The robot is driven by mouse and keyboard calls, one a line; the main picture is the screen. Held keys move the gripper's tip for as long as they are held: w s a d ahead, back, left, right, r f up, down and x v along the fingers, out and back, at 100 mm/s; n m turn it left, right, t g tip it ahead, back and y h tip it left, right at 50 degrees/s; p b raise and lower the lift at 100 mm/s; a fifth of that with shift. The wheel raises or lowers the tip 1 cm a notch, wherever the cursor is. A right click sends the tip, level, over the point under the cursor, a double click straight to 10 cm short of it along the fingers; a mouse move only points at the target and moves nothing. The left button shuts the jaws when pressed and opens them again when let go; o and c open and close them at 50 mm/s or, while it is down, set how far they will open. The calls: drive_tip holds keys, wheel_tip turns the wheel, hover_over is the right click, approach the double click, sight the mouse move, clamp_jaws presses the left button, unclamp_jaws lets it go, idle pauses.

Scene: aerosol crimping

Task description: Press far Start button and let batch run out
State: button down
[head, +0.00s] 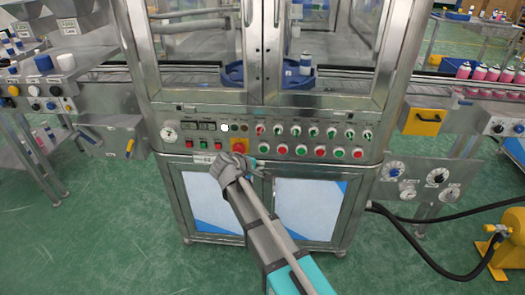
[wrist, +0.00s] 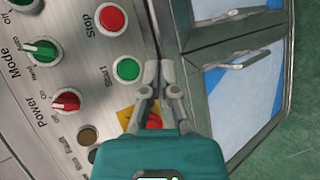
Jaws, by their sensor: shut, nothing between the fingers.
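The control panel (head: 222,150) runs across the front of the steel machine, with a row of green and red buttons. In the wrist view, a green button labelled Start (wrist: 127,69) sits just left of my fingertips, and a red Stop button (wrist: 110,18) is beyond it. The head view shows a green button (head: 265,147) right of the emergency stop. Which button the task calls far is not clear. My gripper (wrist: 158,72) is shut and empty, in front of the panel's lower edge; it also shows in the head view (head: 259,169). I see no contact with a button.
A red emergency stop on a yellow plate (head: 238,144) is close to the gripper, partly hidden by it in the wrist view (wrist: 153,121). Cans stand on a blue turntable (head: 233,77) behind the glass. Pink cans (head: 480,73) stand on the right conveyor. Cabinet doors (head: 310,205) lie below.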

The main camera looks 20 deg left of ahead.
sight(265, 152)
drive_tip(key=shift+w+a, duration=0.2)
drive_tip(key=shift+w, duration=0.7)
drive_tip(key=shift+w+a, duration=0.25)
drive_tip(key=shift+w, duration=0.65)
drive_tip(key=shift+w+a, duration=0.2)
drive_tip(key=shift+w, duration=0.7)
drive_tip(key=shift+w+a, duration=0.2)
drive_tip(key=shift+w, duration=0.65)
idle(0.6)
drive_tip(key=shift+s, duration=0.15)
drive_tip(key=shift+s+d, duration=0.25)
drive_tip(key=shift+s, duration=0.5)
drive_tip(key=shift+s+d, duration=0.2)
drive_tip(key=shift+s, duration=0.6)
drive_tip(key=shift+s+d, duration=0.15)
drive_tip(key=shift+s, duration=0.6)
drive_tip(key=shift+s+d, duration=0.2)
drive_tip(key=shift+s, duration=0.6)
